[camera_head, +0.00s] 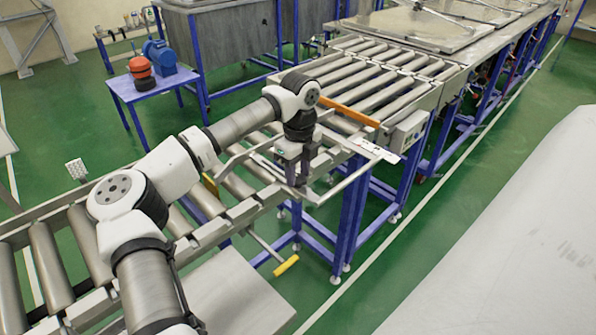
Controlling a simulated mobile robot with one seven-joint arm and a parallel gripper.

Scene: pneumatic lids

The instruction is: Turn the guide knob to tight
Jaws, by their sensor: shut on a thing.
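My gripper (296,181) is at the middle of the picture, pointing down at the near end of the guide rails (345,184) on the roller conveyor. Its fingers are closed on a small part at the guide, at the place of the guide knob. The fingers and wrist hide the knob, so its shape and its turn, loose or tight, cannot be made out.
The roller conveyor (362,82) runs from lower left to upper right. An orange bar (349,112) and a grey control box (408,131) are close to my wrist. A yellow-handled lever (286,265) sticks out below.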

